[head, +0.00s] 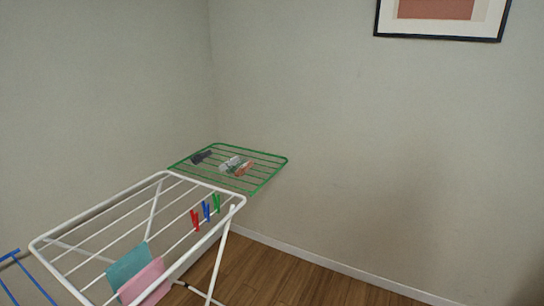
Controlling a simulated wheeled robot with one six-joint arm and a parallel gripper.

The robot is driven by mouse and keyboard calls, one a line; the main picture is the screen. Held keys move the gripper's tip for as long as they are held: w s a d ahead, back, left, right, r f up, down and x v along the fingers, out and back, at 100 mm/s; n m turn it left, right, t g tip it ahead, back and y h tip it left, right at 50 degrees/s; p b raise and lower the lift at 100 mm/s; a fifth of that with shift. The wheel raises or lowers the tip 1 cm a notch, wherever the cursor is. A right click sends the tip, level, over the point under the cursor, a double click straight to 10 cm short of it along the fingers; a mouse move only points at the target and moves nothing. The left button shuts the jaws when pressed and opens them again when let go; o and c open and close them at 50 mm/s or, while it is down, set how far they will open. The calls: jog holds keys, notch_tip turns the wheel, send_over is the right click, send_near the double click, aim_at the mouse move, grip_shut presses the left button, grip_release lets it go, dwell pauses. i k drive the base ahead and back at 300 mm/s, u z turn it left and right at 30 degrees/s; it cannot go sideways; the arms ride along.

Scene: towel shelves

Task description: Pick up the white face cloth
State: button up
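No plainly white face cloth can be made out in the head view. A small whitish, patterned item (232,163) lies on the green rack (265,182); it is too small to tell whether it is a cloth. A teal cloth (128,265) and a pink cloth (143,281) hang side by side over a bar of the white drying rack (97,204). My gripper is not in view.
A dark grey item (201,157) and an orange-red item (244,169) also lie on the green rack. Red (195,220), blue (206,211) and green (217,203) pegs clip to the white rack. A blue frame (30,275) stands lower left. Wooden floor (285,275) is clear at right.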

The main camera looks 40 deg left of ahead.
aim_at(223, 165)
jog(key=u, duration=0.2)
jog(key=i, duration=1.7)
jog(key=u, duration=0.95)
jog(key=i, duration=1.25)
jog(key=u, duration=1.65)
jog(key=i, duration=1)
jog(key=u, duration=0.65)
